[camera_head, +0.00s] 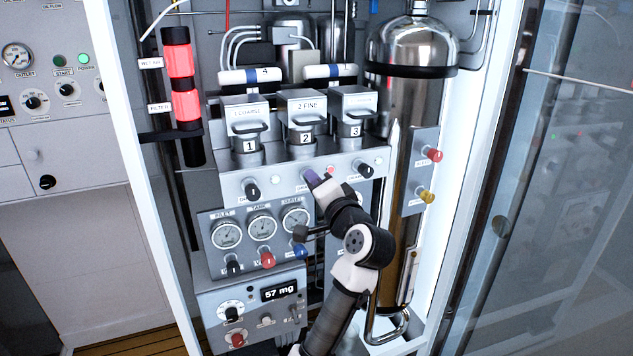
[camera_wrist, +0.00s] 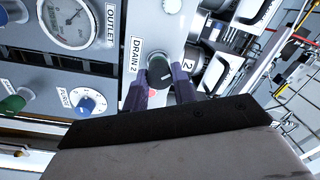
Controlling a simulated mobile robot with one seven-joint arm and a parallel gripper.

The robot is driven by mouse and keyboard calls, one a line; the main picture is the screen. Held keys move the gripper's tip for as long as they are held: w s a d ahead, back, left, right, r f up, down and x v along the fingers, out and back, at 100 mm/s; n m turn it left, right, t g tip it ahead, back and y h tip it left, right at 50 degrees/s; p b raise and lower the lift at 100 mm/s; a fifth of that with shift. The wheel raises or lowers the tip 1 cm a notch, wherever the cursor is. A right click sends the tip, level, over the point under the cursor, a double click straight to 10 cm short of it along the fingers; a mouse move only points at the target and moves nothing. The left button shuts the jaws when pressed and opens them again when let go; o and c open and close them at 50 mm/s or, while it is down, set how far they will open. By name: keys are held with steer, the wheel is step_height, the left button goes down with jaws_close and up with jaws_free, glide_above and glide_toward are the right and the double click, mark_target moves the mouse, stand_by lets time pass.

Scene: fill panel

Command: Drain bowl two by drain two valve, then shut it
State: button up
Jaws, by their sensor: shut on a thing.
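The drain two valve is a dark round knob (camera_wrist: 158,70) beside a white "DRAIN 2" label (camera_wrist: 134,55) in the wrist view. My gripper (camera_wrist: 161,88) has one finger on each side of it and is shut on it. A pale mark shows on the knob, but I cannot tell whether the valve is open. Bowl two (camera_head: 306,138), a metal bowl labelled "2" under the "2 FINE" housing, stands above my gripper (camera_head: 317,180) in the head view. Its contents are not visible. My gripper hides the knob in the head view.
Bowl one (camera_head: 249,147) and bowl three (camera_head: 355,131) flank bowl two. Black drain knobs (camera_head: 252,190) (camera_head: 365,171) sit either side of my gripper. Gauges (camera_head: 262,226) and a "57 mg" display (camera_head: 280,290) are below. A steel cylinder (camera_head: 408,110) stands right.

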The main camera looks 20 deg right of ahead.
steer(key=shift+m+h+p, duration=0.3)
steer(key=shift+m+p, duration=1.15)
steer(key=shift+m, duration=2.85)
steer(key=shift+d+f, duration=0.1)
steer(key=o, duration=1)
steer(key=shift+s, duration=0.1)
steer(key=s+b, duration=0.1)
steer(key=s, duration=0.3)
steer(key=s+b, duration=0.2)
steer(key=s, duration=0.3)
steer(key=s+b, duration=0.1)
steer(key=s, duration=0.3)
steer(key=shift+s+d+f, duration=0.15)
steer(key=shift+s+f, duration=0.15)
steer(key=shift+s, duration=0.05)
